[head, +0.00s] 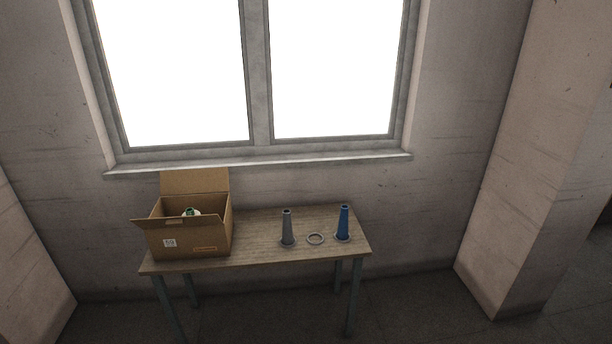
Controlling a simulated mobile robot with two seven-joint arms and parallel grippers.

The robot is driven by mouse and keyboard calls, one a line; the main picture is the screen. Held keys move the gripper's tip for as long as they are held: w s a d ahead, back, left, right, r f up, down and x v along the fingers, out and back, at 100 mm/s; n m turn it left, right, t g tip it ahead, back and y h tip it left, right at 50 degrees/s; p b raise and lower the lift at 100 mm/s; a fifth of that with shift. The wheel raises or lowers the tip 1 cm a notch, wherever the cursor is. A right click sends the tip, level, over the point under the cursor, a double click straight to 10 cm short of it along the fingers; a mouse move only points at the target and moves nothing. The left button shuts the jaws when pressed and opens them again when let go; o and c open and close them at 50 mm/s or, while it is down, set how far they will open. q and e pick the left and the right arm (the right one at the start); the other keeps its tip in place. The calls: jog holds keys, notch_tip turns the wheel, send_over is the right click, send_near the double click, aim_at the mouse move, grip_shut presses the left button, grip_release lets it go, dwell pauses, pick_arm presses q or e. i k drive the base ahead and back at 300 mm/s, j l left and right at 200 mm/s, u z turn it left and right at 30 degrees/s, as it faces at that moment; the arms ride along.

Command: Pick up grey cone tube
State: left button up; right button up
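The grey cone tube (287,228) stands upright on the wooden table (258,256), right of the table's middle, with its narrow end up. A ring or flat base shows around its foot. Neither of my grippers is in the head view, and nothing is touching the grey cone tube.
A blue cone tube (343,223) stands upright near the table's right end. An open cardboard box (190,240) with a white and green item (190,211) inside stands at the left. Floor in front is clear.

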aim_at(288, 239)
jog(key=i+u, duration=0.1)
jog(key=i, duration=0.45)
jog(key=i+l+u, duration=0.1)
jog(key=i, duration=0.45)
jog(key=i+l+u, duration=0.1)
jog(key=i, duration=0.45)
jog(key=i+l+u, duration=0.1)
jog(key=i+l, duration=0.15)
jog(key=i, duration=0.3)
jog(key=i+l+u, duration=0.2)
jog(key=i+u, duration=0.15)
jog(key=i+l+u, duration=0.7)
jog(key=i+l, duration=0.05)
jog(key=i, duration=0.05)
